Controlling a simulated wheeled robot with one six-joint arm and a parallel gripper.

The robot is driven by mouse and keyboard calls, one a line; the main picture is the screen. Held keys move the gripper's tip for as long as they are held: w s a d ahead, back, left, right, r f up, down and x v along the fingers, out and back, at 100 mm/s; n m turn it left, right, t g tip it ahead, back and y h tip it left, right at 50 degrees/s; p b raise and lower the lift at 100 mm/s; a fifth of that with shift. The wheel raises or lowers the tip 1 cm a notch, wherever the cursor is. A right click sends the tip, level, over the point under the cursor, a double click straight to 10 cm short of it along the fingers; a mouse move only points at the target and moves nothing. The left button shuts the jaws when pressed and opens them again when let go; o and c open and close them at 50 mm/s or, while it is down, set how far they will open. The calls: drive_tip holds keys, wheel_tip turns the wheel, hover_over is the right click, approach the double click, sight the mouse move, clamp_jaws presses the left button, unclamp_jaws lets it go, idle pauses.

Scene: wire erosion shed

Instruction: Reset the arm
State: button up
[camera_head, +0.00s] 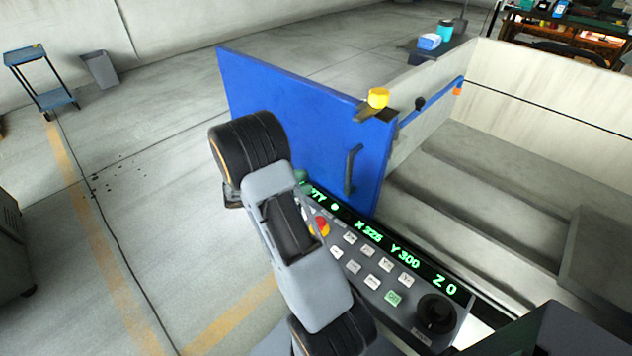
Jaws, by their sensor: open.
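My arm (290,250) rises from the bottom middle of the head view. Its grey link leans up and to the left between two black joints. The upper black joint (250,148) is in front of the left part of a blue door panel (300,115). I cannot make out my gripper or its fingers; no jaws show in this view. The arm covers the left part of a control panel (375,262) with a green readout, white keys and a black knob.
The blue door has a dark handle (352,168) and a yellow knob (378,97) on its top corner. A pale machine tank (545,95) lies to the right. A blue trolley (40,78) and a grey bin (100,69) stand far left. The floor at left is mostly open.

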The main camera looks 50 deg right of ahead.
drive_tip(key=shift+w+a, duration=0.2)
drive_tip(key=shift+a, duration=0.15)
idle(0.4)
drive_tip(key=s+a+f+m+t+y, duration=0.2)
drive_tip(key=a+m+y, duration=0.2)
drive_tip(key=a+y, duration=0.1)
drive_tip(key=s+a+f+m+t+y, duration=0.2)
drive_tip(key=s+a+m+y, duration=0.1)
drive_tip(key=a+m+y, duration=0.15)
drive_tip(key=s+a+r+m+t+y, duration=0.1)
drive_tip(key=a+r+t+y, duration=0.4)
drive_tip(key=a+r+t, duration=0.5)
drive_tip(key=shift+s+a+r+m, duration=0.2)
drive_tip(key=shift+a+r+m, duration=0.7)
drive_tip(key=shift+a, duration=0.75)
drive_tip(key=shift+y, duration=0.25)
